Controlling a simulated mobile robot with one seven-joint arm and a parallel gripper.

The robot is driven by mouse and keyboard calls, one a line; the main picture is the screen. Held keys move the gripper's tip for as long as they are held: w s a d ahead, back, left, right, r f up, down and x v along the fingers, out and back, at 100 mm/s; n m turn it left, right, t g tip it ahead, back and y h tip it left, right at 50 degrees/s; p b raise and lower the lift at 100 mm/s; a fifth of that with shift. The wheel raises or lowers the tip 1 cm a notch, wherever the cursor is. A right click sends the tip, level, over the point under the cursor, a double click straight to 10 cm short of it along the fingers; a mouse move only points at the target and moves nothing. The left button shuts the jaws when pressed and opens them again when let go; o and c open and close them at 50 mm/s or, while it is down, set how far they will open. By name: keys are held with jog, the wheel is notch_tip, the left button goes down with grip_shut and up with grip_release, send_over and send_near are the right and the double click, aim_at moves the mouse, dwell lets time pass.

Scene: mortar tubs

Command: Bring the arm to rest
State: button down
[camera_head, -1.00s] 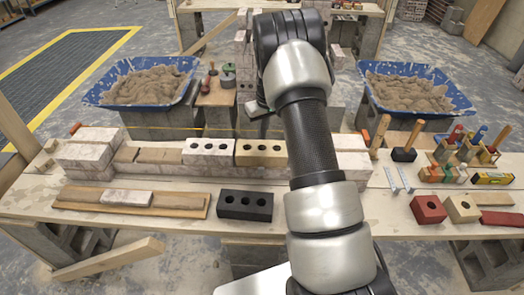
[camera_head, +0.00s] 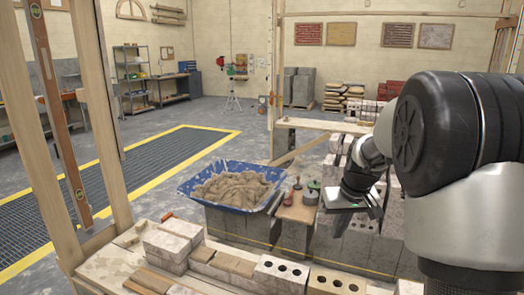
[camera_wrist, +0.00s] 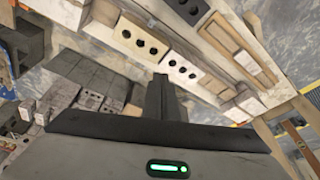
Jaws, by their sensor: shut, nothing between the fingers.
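My arm (camera_head: 450,140) is bent up at the right of the head view, its elbow large and close to the camera. Its wrist end hangs out over the area behind the bench.
The bench (camera_head: 100,268) runs along the bottom, bearing pale bricks (camera_head: 173,240) and a white holed block (camera_head: 280,274). A blue mortar tub (camera_head: 225,204) stands behind it on grey blocks. A wooden post (camera_head: 100,90) rises at left. Open floor (camera_head: 200,150) lies beyond.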

jog(key=s+a+r+t+p, duration=0.1)
jog(key=s+a+r+p, duration=0.3)
jog(key=s+r, duration=0.95)
jog(key=s+a+r+p, duration=0.1)
jog(key=s+r, duration=0.1)
jog(key=s, duration=0.6)
jog(key=s+a+r+t+p, duration=0.1)
jog(key=s+a, duration=0.1)
jog(key=s, duration=0.5)
jog(key=shift+s+r+m+h, duration=0.3)
jog(key=shift+s+r+m, duration=0.05)
jog(key=shift+r+m, duration=0.05)
